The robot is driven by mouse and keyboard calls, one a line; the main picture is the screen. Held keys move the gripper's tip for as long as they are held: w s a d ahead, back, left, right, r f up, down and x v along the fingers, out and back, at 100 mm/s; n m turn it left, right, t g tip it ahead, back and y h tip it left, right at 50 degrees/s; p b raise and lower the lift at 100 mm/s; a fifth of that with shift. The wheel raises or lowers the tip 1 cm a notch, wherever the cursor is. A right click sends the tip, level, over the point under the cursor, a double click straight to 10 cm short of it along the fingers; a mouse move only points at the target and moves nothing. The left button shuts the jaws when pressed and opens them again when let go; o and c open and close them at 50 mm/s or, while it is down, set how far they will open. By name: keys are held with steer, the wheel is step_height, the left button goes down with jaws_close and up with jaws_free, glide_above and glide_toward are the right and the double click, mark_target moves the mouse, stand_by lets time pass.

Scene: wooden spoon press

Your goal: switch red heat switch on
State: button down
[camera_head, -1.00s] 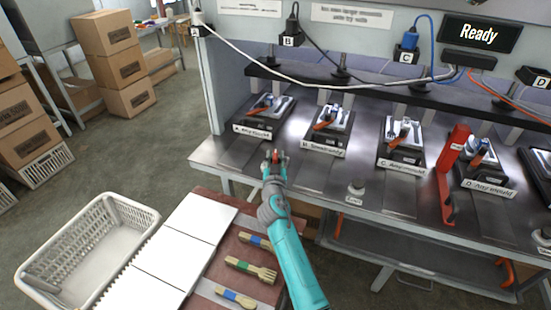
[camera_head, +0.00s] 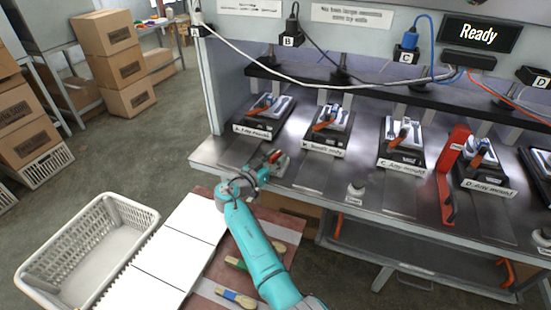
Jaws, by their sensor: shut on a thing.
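The red heat switch, a small red part (camera_head: 275,156) on a pale base at the front edge of the bench, shows at my gripper's fingertips. My gripper (camera_head: 268,166) reaches over the bench's front edge from the lower left and is shut on this red part. The fingers hide much of it, and I cannot tell whether it is on or off. A black display (camera_head: 480,35) above the bench reads "Ready".
Several press moulds (camera_head: 328,127) stand along the metal bench (camera_head: 310,170). A red lever (camera_head: 447,190) stands at the right and a round knob (camera_head: 356,190) at the front. A white basket (camera_head: 85,250) is at lower left. Wooden utensils (camera_head: 235,298) lie near my arm.

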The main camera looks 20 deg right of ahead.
steer(key=shift+m+g+h, duration=0.5)
steer(key=shift+m+g, duration=0.1)
steer(key=shift+g, duration=0.2)
steer(key=c, duration=1.1)
jaws_free()
steer(key=v, duration=1.2)
steer(key=shift+f, duration=0.15)
